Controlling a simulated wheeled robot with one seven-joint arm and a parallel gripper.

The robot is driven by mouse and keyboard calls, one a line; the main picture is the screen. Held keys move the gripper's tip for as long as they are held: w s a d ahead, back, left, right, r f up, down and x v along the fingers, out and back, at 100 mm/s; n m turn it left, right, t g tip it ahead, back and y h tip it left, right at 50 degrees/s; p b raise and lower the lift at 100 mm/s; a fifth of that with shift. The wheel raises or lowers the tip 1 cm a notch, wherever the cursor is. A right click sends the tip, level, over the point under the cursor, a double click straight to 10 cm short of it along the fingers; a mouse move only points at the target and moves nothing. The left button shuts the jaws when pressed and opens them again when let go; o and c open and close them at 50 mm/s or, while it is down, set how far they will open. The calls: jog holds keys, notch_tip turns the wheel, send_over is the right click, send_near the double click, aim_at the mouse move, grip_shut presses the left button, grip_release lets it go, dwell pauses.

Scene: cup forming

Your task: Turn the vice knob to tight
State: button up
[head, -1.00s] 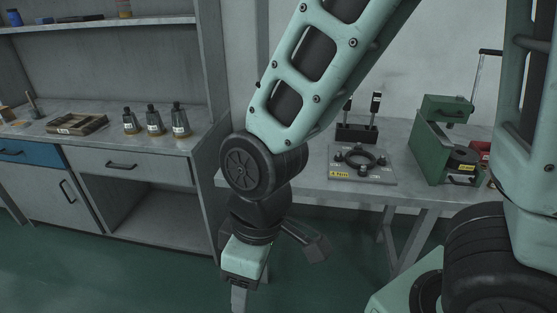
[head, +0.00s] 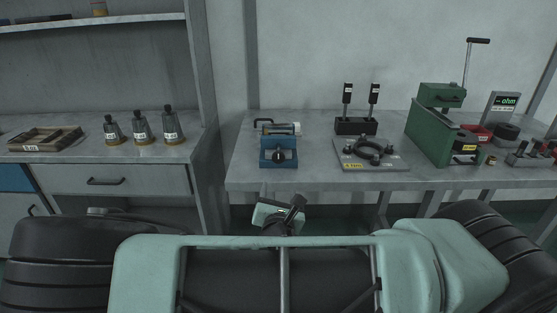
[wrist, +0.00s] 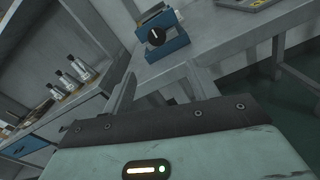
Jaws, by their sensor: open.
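The vice is a small blue block (head: 267,159) on the grey bench, near its left front edge in the head view. Its round black knob (head: 280,156) faces me. In the wrist view the blue vice (wrist: 177,51) shows top centre, tilted by the camera angle, and the knob (wrist: 156,36) bears a pale pointer line. Any tight mark is too small to read. My gripper (head: 281,198) is in front of and below the bench edge, apart from the vice. Its fingers (wrist: 164,88) are spread and empty, and point toward the vice in the wrist view.
On the grey bench (head: 320,178), right of the vice, are a plate with a black ring (head: 372,150), a black stand (head: 356,126) and a green press (head: 435,130). Bench legs (wrist: 285,70) show below.

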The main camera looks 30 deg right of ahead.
aim_at(279, 159)
jog(key=shift+t, duration=0.3)
jog(key=p+x, duration=0.1)
jog(key=x, duration=0.7)
jog(key=p+x, duration=0.1)
jog(key=x, duration=0.8)
jog(key=shift+w+d+r, duration=0.15)
jog(key=shift+w+r, duration=0.05)
jog(key=shift+r, duration=0.05)
jog(key=c, duration=1)
